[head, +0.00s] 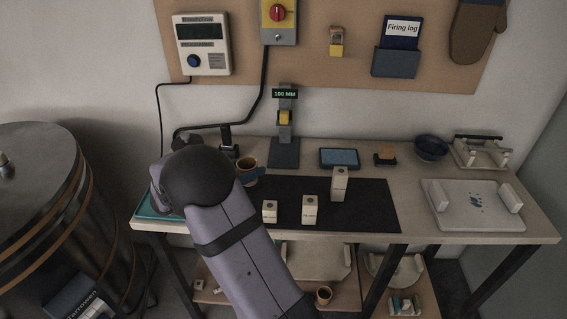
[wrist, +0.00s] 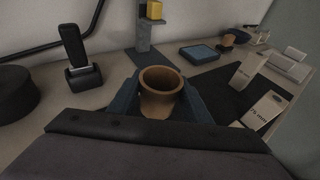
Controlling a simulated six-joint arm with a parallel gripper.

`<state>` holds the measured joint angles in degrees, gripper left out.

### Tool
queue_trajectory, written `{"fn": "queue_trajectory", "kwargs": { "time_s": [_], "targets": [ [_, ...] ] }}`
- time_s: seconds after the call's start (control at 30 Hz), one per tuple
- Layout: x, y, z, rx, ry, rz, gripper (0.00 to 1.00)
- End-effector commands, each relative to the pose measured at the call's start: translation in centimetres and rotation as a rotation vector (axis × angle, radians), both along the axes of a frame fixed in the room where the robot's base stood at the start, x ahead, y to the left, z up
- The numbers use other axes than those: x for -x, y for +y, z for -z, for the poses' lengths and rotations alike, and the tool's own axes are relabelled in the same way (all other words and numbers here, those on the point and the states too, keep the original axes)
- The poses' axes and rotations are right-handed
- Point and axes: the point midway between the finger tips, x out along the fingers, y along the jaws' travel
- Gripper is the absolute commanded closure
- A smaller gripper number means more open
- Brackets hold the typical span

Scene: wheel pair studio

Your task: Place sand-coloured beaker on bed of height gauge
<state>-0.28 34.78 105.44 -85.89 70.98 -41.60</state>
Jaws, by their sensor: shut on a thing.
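The sand-coloured beaker (wrist: 161,92) is upright between the blue fingers of my gripper (wrist: 160,88), which is shut on it. In the head view the beaker (head: 247,164) shows beside my arm, near the left end of the dark mat; my fingers are mostly hidden there. The height gauge (head: 285,118) stands at the back of the bench with a "100 MM" display. Its dark flat bed (head: 285,154) is bare, just right of and behind the beaker. In the wrist view the bed (wrist: 146,63) lies beyond the beaker.
Three pale blocks (head: 309,209) stand on the dark mat (head: 372,205). A blue-topped tray (head: 339,158) lies right of the gauge. A black holder with an upright device (wrist: 76,55) stands left of the beaker. Another small brown cup (head: 323,295) sits on the lower shelf.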

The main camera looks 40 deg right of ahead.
Motion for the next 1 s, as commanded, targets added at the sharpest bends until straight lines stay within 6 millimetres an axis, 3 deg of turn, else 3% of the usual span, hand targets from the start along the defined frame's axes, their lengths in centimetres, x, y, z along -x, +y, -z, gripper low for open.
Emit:
{"fn": "queue_trajectory", "kwargs": {
  "time_s": [0.17,0.33,0.8,1.0],
  "targets": [
    [-0.6,0.7,0.6,-0.001,-0.001,-0.033,0.81],
    [-0.7,-0.5,0.5,-0.001,0.0,-0.029,0.81],
    [-2.6,-10.1,0.4,0.0,-0.001,-0.027,0.81],
    [-3.1,-12.3,0.5,-0.001,-0.001,-0.03,0.81]
  ]
}}
